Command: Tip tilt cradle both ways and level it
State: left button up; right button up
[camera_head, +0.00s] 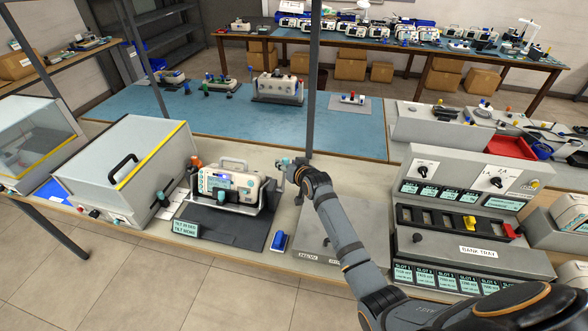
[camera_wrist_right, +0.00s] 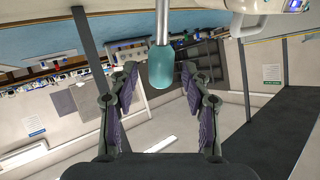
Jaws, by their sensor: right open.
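The tilt cradle (camera_head: 262,190) stands on the bench with a white monitor (camera_head: 215,188) in it. The monitor looks about upright, and I cannot judge its exact tilt. A label with tilt wording (camera_head: 186,228) sits at the front left of the dark base. My right gripper (camera_head: 288,166) is at the cradle's right side. In the right wrist view, my right gripper (camera_wrist_right: 160,82) is open, and a teal grip (camera_wrist_right: 161,66) on a metal rod shows between the fingertips. I cannot tell whether a finger touches it. My left gripper is out of view.
A clear-lidded box (camera_head: 130,165) stands left of the cradle. A blue-and-white item (camera_head: 279,241) lies at its front right. A grey slotted bank (camera_head: 465,215) stands to the right, beyond my arm. A dark post (camera_head: 312,80) rises behind the gripper.

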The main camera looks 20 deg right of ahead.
jog(key=v, duration=0.9)
jog(key=shift+s+r, duration=0.15)
jog(key=shift+s, duration=0.25)
jog(key=shift+d, duration=0.1)
